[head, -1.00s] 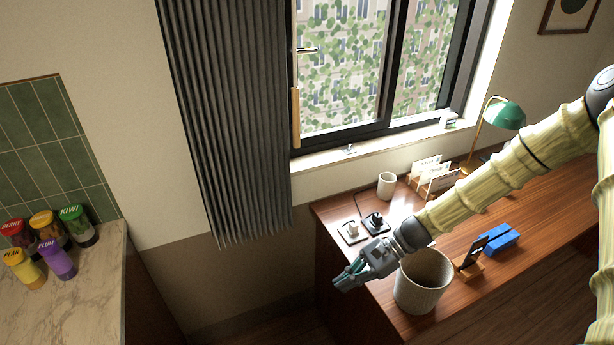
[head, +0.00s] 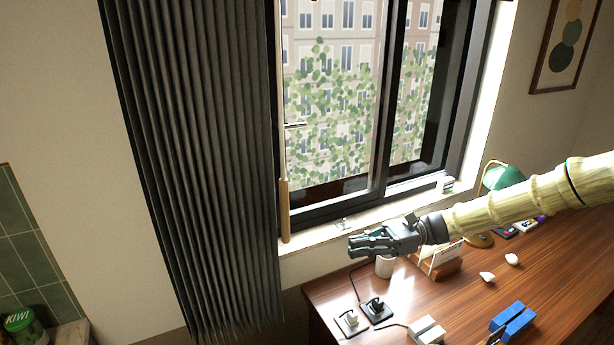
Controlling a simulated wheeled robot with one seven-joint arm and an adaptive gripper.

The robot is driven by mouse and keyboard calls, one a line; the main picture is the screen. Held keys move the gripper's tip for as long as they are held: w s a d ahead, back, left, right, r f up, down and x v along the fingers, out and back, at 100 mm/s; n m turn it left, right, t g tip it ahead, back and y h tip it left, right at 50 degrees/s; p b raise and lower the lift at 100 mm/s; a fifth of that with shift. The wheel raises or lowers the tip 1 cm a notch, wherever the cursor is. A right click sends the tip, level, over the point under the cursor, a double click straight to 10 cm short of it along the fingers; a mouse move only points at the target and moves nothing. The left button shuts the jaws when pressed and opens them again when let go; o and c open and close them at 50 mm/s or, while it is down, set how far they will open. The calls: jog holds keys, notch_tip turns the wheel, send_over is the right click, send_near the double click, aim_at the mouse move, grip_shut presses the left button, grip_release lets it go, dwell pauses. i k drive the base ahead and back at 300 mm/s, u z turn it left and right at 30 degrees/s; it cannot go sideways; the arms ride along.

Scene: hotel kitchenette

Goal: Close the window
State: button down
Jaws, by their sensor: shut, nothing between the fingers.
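The window (head: 383,100) has a black frame and two side-by-side panes, with a building and foliage outside. I cannot tell how far its sash stands open. A silver handle (head: 296,125) sits near the frame's left side. A thin rod with a wooden grip (head: 284,208) hangs in front of that left side, by the curtain. My gripper (head: 356,244) is shut and empty, pointing left. In the picture it lies just below the pale sill (head: 310,237), over the back of the desk, to the right of and below the handle. I see no contact with the window.
A dark pleated curtain (head: 195,160) hangs left of the window. The wooden desk (head: 455,300) holds a white cup (head: 385,266), a card holder (head: 440,262), a green lamp (head: 503,177), a blue object (head: 513,322) and corded items (head: 376,310). A small metal piece (head: 342,224) sits on the sill.

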aim_at(399, 8)
jog(key=i, duration=1)
jog(key=u, duration=0.1)
